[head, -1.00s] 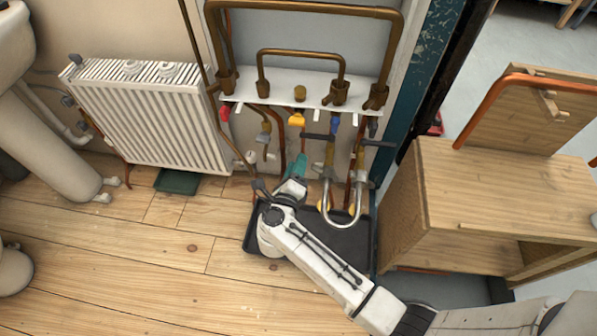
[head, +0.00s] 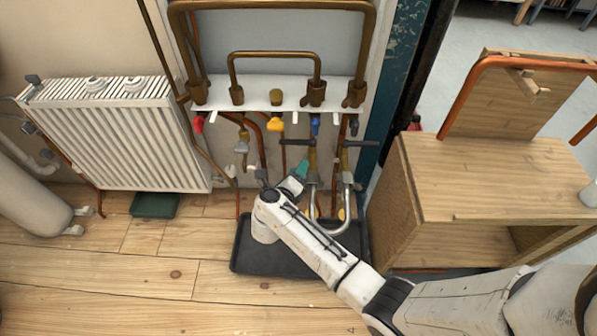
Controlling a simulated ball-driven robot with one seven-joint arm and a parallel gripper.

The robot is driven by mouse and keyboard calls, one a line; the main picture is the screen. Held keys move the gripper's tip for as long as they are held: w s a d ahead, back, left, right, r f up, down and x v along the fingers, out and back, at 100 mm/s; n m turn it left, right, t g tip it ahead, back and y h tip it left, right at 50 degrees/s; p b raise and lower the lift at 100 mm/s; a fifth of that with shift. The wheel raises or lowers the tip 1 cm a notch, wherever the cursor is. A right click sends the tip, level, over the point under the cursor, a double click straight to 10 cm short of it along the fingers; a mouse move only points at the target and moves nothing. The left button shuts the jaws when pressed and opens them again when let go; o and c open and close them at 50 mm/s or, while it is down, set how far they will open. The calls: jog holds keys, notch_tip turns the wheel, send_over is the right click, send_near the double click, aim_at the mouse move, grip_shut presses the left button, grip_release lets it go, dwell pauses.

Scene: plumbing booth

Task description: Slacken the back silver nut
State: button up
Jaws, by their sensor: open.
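A bright silver U-shaped pipe (head: 334,231) hangs below two brass vertical pipes under the white shelf. Silver fittings show near its upper ends, the left one (head: 313,181) and the right one (head: 347,178). They are small, and I cannot tell which is the back silver nut. My gripper (head: 302,170), with teal at its end, is open beside the left silver fitting. My white wrist partly hides the pipes' lower part. I see nothing held in the gripper, and cannot tell whether it touches the fitting.
Dark lever handles (head: 296,142) and coloured valve handles crowd the space above the gripper. A black tray (head: 285,264) lies below. A white radiator (head: 110,135) stands left, a wooden cabinet (head: 480,180) right. The wooden floor at front left is clear.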

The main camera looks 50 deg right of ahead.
jog(key=shift+w+d+f, duration=0.1)
jog(key=shift+w+d, duration=0.05)
jog(key=shift+d, duration=0.35)
grip_shut()
